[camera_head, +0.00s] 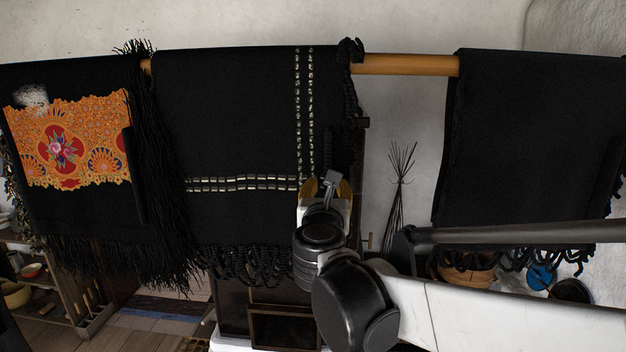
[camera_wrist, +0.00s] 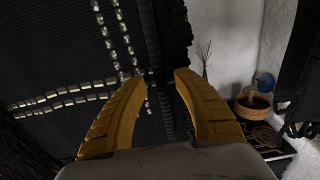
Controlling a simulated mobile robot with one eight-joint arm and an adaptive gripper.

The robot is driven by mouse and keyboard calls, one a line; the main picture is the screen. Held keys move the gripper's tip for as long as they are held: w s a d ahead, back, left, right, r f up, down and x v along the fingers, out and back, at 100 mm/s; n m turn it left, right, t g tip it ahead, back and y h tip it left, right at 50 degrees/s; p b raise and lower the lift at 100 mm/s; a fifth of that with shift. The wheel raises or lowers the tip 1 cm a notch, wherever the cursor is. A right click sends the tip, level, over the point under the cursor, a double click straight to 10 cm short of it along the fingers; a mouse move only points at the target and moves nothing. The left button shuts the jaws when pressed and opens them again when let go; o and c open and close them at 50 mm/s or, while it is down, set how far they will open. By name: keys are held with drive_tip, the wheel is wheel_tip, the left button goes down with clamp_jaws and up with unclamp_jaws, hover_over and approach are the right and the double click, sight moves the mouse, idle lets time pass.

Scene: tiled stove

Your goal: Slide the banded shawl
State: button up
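The banded shawl (camera_head: 235,120) is black with rows of pale metallic bands and a knotted fringe. It hangs over a wooden rod (camera_head: 405,65), between two other black shawls. It also fills the left of the wrist view (camera_wrist: 50,60). My gripper (camera_head: 333,184) is in front of its right part, near where the bands cross. In the wrist view my gripper's yellow fingers (camera_wrist: 158,82) are spread apart, pointing at the shawl near its right edge. Whether any cloth lies between the fingertips or touches them I cannot tell.
A shawl with an orange floral panel (camera_head: 70,140) hangs close on the left. A plain black shawl (camera_head: 530,140) hangs on the right. Bare rod separates it from the banded one. A basket (camera_wrist: 252,108) and dark twigs (camera_head: 398,185) stand below and behind.

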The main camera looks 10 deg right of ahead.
drive_tip(key=x, duration=0.2)
drive_tip(key=shift+w+d, duration=0.1)
drive_tip(key=shift+w, duration=0.15)
clamp_jaws()
drive_tip(key=shift+s, duration=0.1)
